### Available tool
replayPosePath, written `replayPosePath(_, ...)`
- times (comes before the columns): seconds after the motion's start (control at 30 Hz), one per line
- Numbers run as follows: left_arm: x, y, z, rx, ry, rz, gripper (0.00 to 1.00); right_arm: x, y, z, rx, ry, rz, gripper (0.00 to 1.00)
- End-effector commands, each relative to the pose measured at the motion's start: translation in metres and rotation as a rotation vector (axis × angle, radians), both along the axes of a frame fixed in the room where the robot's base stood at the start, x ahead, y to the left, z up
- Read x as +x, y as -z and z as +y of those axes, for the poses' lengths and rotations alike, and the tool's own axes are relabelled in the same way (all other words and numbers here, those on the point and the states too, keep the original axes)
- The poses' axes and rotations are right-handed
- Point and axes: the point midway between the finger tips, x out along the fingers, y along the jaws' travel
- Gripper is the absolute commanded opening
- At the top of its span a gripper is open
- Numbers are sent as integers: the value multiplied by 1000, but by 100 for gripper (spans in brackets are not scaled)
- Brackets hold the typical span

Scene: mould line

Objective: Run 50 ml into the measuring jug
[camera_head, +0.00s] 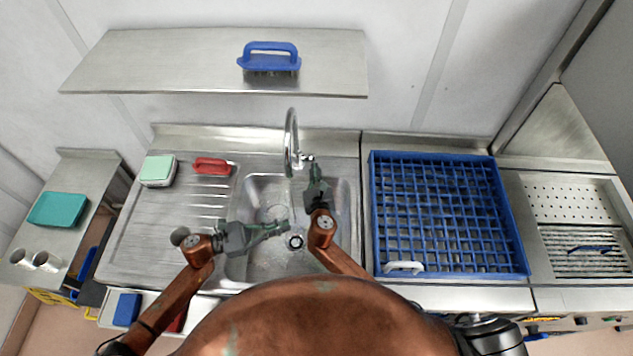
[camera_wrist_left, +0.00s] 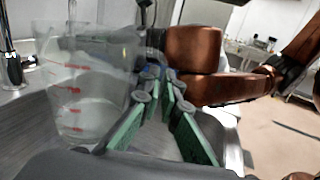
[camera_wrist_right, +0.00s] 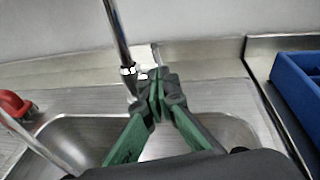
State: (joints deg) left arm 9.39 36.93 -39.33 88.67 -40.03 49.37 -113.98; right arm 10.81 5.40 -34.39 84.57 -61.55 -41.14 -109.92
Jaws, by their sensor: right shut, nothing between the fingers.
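The clear measuring jug (camera_wrist_left: 85,85) with red marks fills the left side of the left wrist view, faint in the sink in the head view (camera_head: 271,213). A thin stream comes down into its top; I cannot read the level. My left gripper (camera_head: 286,228) is over the sink, its green fingers (camera_wrist_left: 160,82) close together at the jug's handle side, apparently shut on the handle, which they mostly hide. The tap (camera_head: 291,140) arches over the sink. My right gripper (camera_head: 311,163) is shut and empty, its tips by the tap's lever base (camera_wrist_right: 130,72).
The steel sink (camera_head: 344,195) has a drain at the bottom. A blue rack (camera_head: 376,215) stands to the right. A red-handled brush (camera_head: 212,166) and a pale green sponge box (camera_head: 158,170) sit on the left drainboard.

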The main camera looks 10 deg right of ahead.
Motion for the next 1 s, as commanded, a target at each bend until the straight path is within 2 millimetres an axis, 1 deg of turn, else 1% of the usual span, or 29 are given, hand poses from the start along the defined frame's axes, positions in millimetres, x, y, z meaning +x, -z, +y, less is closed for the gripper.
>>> replayPosePath(0.03, 0, -1, 0, -1, 0, -1, 0, 5, -3, 0, -1, 0, -1, 0)
replayPosePath(0.2, 0, -1, 0, -1, 0, -1, 0, 14, -8, 1, 0, 0, 1, 0)
replayPosePath(0.67, 0, 0, 0, -1, 0, 0, 0, 16, -10, 0, 1, 2, 6, 0)
replayPosePath(0.87, 0, 0, 0, -1, 0, -1, 0, 20, -17, -2, 14, 9, 46, 0)
replayPosePath(1.0, 0, 0, 0, -1, 0, -1, 0, 26, -24, -3, 26, 5, 110, 0)
